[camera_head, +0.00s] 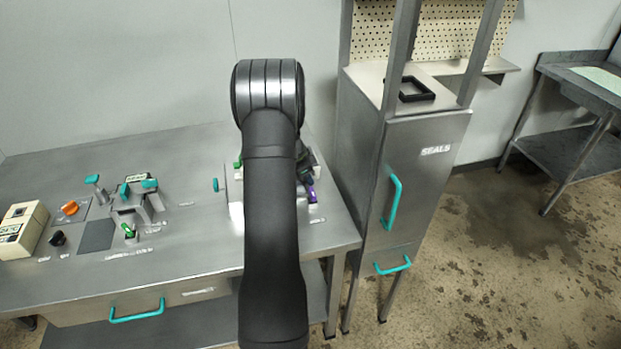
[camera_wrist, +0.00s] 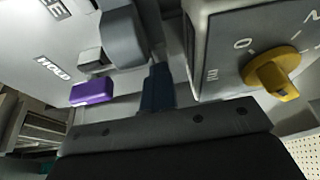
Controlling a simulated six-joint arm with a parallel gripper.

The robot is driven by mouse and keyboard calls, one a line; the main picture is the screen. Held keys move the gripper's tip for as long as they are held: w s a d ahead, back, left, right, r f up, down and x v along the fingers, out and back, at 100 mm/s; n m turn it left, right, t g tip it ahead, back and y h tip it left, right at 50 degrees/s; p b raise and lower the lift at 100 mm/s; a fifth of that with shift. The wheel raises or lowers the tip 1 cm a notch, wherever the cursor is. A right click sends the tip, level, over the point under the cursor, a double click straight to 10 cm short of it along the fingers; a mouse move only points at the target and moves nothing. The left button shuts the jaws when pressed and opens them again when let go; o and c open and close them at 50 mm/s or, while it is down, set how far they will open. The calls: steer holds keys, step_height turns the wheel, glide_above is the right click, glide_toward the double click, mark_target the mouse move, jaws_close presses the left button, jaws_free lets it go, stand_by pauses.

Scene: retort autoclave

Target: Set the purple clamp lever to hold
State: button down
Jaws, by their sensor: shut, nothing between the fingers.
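The purple clamp lever (camera_head: 311,194) stands at the right end of the steel bench, just right of my arm in the head view. In the wrist view, its purple grip (camera_wrist: 92,91) is at the left, beside a grey block and near a HOLD label (camera_wrist: 52,67). Part of another label, ending in E, shows above that one. My gripper (camera_wrist: 158,85) is shut and empty, to the right of the purple grip in the wrist view. I see a gap between them there. My arm hides most of the gripper in the head view.
A grey box with a yellow knob (camera_wrist: 272,77) is close on the right in the wrist view. A SEALS cabinet (camera_head: 425,190) stands right of the bench (camera_head: 190,255). Teal-handled fixtures (camera_head: 138,190) are on the bench's left part.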

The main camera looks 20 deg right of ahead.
steer(key=shift+s+d+f+g, duration=0.2)
steer(key=shift+s+f+g, duration=0.15)
steer(key=shift+s, duration=0.3)
steer(key=d, duration=0.3)
steer(key=shift+w+d+r, duration=0.15)
steer(key=shift+w+d, duration=0.1)
steer(key=shift+w, duration=0.15)
step_height(320, 180, up, 9)
steer(key=s+m+g, duration=0.1)
steer(key=s+m, duration=0.1)
steer(key=m, duration=0.3)
steer(key=x, duration=0.9)
steer(key=shift+s+a+f, duration=0.25)
steer(key=shift+a+f, duration=0.05)
steer(key=shift+f, duration=0.15)
steer(key=a, duration=0.1)
steer(key=w+a, duration=0.1)
steer(key=shift+a+r+n, duration=0.15)
steer(key=shift+a+n, duration=0.15)
steer(key=shift+a, duration=0.05)
steer(key=shift+w+a, duration=0.25)
steer(key=shift+a, duration=0.35)
